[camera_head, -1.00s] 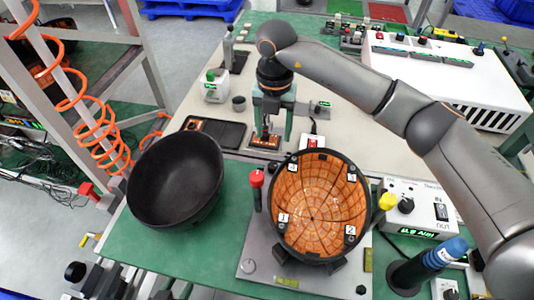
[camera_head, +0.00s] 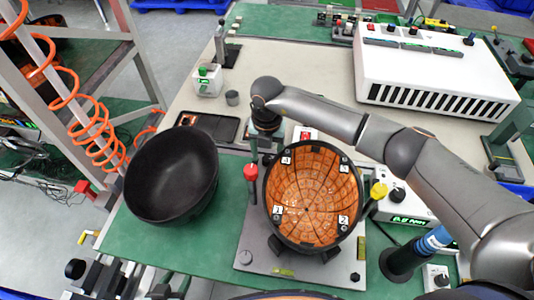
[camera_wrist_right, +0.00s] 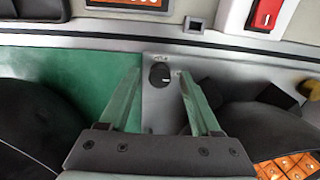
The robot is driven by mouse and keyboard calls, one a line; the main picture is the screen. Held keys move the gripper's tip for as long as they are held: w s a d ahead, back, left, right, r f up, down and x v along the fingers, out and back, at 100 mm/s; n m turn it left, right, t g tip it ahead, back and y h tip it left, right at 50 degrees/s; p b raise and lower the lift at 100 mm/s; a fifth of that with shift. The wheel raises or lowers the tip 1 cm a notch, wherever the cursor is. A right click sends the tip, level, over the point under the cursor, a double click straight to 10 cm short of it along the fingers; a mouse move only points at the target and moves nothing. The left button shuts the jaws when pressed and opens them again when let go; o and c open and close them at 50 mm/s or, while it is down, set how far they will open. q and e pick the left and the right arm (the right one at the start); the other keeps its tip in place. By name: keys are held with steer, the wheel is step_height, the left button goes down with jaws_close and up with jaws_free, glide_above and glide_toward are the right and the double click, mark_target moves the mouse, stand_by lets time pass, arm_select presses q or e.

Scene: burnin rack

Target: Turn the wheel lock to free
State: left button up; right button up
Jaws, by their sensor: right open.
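A small black knob (camera_wrist_right: 160,75) sits on a grey plate strip with small marks above it that I cannot read. It appears to be the wheel lock. My right gripper (camera_wrist_right: 159,82) is open, its two green fingers on either side of the knob in the wrist view; I cannot tell whether they touch it. In the head view my right gripper (camera_head: 263,153) points down behind the orange-lined bowl (camera_head: 312,190) and hides the knob. The bowl stands on the grey base plate (camera_head: 262,256). My left gripper is not in view.
A black bowl (camera_head: 172,175) stands left of the plate. A red-topped post (camera_head: 250,172) is close to my right gripper. A yellow knob (camera_head: 378,190) and a white control box (camera_head: 410,206) are at the right. A large white vented box (camera_head: 430,75) stands behind.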

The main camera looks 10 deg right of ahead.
jaws_close()
stand_by(0.4)
